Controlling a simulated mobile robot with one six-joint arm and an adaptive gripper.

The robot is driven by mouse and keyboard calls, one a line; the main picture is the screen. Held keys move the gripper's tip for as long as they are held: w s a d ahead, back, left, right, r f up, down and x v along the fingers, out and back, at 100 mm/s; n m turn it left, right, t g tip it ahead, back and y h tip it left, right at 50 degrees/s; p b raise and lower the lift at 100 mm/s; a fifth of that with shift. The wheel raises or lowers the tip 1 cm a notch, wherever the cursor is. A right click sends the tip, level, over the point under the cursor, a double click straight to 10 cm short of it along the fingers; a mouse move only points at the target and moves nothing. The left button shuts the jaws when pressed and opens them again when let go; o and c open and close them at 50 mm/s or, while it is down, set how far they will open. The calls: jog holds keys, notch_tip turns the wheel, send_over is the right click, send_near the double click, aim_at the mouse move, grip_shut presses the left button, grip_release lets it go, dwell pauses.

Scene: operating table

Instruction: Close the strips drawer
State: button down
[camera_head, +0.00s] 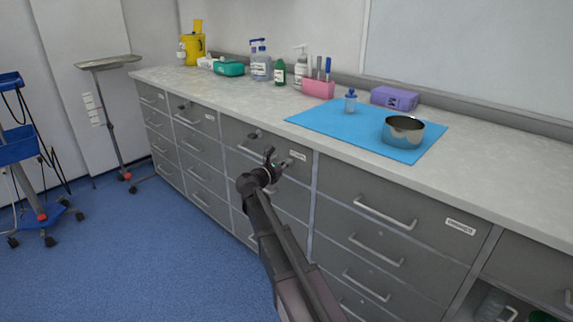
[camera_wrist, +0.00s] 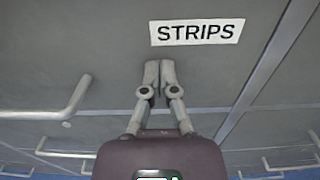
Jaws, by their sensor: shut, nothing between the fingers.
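The strips drawer (camera_head: 235,131) is a grey top-row drawer front in the cabinet under the counter. Its white STRIPS label (camera_wrist: 195,31) is sharp in the wrist view, upper right of the fingertips. Its bar handle (camera_wrist: 62,108) is left of the fingers. My gripper (camera_head: 276,160) is in front of this drawer, near its right end. In the wrist view my gripper (camera_wrist: 159,72) has its fingertips together and empty, pointing at the drawer face below the label. The front looks about flush with its neighbours; I cannot tell any small gap or whether the tips touch it.
A blue mat (camera_head: 330,120) with a metal bowl (camera_head: 403,133) lies on the counter (camera_head: 230,98) above. Other drawers (camera_head: 385,219) with protruding handles flank this one. The blue floor (camera_head: 120,250) to the left is clear up to a wheeled stand (camera_head: 121,130).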

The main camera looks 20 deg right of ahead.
jog(key=shift+w+d+r, duration=0.1)
jog(key=shift+d, duration=0.35)
jog(key=shift+a, duration=0.15)
jog(key=v, duration=1.4)
jog(key=shift+a+f, duration=0.2)
jog(key=shift+a, duration=0.2)
